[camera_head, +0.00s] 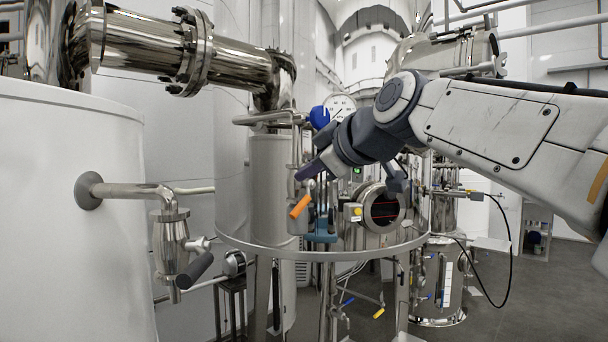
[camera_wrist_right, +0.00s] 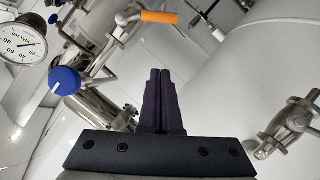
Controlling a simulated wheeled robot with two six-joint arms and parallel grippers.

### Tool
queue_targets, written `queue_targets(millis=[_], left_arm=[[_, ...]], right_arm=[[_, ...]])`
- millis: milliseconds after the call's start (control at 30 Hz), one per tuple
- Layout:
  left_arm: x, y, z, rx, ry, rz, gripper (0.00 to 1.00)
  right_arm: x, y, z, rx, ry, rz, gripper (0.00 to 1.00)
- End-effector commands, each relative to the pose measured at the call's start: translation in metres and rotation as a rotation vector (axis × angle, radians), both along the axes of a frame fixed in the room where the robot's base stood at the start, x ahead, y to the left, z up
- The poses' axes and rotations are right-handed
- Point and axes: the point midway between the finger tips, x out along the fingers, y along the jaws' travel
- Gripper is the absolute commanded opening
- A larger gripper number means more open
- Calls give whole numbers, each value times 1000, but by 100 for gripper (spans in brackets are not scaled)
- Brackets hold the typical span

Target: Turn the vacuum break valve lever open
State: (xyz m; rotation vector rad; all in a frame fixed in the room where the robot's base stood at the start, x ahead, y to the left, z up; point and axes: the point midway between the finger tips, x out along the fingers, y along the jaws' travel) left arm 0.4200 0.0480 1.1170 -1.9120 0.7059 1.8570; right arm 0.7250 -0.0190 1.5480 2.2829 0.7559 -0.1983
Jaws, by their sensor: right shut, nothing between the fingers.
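An orange lever (camera_head: 300,207) on a thin metal valve pipe hangs tilted near the middle of the head view. It also shows at the top of the wrist view as an orange bar (camera_wrist_right: 160,17), beyond the fingertips. My right gripper (camera_head: 306,171) comes in from the right, its dark fingers just above the orange lever in the picture. In the wrist view its fingers (camera_wrist_right: 160,72) are together with nothing between them, and a gap shows between them and the orange lever. No label shows which lever is the vacuum break. My left gripper is out of view.
A blue knob (camera_head: 319,117) and a round pressure gauge (camera_head: 342,104) sit close behind my right gripper. A ring rail (camera_head: 260,247) runs below the orange lever. A white tank (camera_head: 65,210) with a black-handled valve (camera_head: 194,270) stands at left. Steel pipes cross above.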

Motion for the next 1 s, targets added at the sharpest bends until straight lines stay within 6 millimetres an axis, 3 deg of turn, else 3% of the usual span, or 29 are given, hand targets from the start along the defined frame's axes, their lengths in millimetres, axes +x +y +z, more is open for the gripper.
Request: queue_targets(millis=[400, 600, 1000], left_arm=[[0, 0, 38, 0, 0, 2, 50], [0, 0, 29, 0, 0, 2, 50], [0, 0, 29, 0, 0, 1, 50]], right_arm=[[71, 42, -29, -3, 8, 2, 0], [76, 22, -55, 0, 5, -2, 0], [78, 17, -62, 0, 3, 0, 0]])
